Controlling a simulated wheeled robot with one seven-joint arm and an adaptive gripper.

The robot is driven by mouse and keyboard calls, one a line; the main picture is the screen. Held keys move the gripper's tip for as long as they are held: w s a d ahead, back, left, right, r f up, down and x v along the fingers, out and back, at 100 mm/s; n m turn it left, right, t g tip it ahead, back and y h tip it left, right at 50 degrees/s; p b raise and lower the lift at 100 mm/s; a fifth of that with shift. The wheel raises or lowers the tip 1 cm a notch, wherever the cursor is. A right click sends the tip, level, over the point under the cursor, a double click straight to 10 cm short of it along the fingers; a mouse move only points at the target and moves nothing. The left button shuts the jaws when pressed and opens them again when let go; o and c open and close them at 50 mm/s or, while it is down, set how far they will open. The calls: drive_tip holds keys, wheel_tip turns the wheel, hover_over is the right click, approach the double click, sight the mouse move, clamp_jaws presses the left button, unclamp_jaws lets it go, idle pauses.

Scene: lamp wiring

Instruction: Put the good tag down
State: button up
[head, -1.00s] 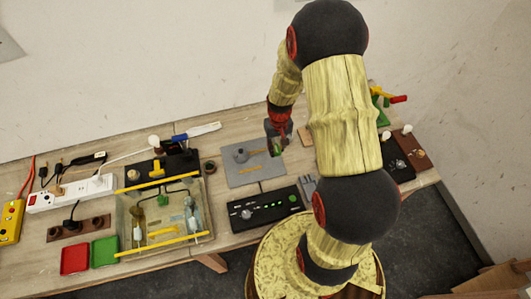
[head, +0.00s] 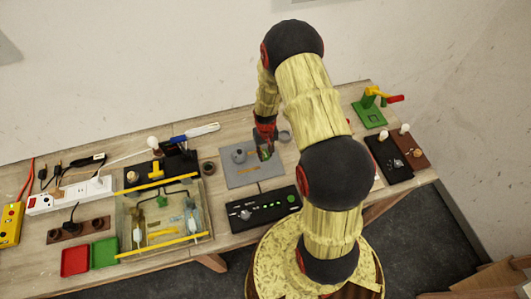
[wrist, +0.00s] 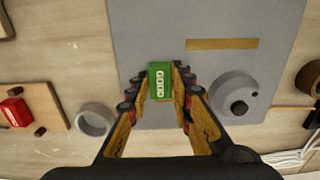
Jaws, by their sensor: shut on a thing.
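My gripper (wrist: 160,90) is shut on the green tag (wrist: 160,75), which bears the word GOOD and sits between the fingertips in the wrist view. In the head view my gripper (head: 264,148) is over the right part of the grey plate (head: 238,180). The plate also fills the middle of the wrist view (wrist: 140,30). A tan strip (wrist: 222,44) lies on the plate to the right of the tag. I cannot tell whether the tag touches the plate.
A grey round part with a dark knob (wrist: 235,100) is on the plate. The black control box (head: 262,208) is in front, the glass tank (head: 165,225) to the left.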

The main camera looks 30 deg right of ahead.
drive_tip(key=shift+f, duration=0.2)
drive_tip(key=o, duration=0.9)
drive_tip(key=shift+r, duration=0.15)
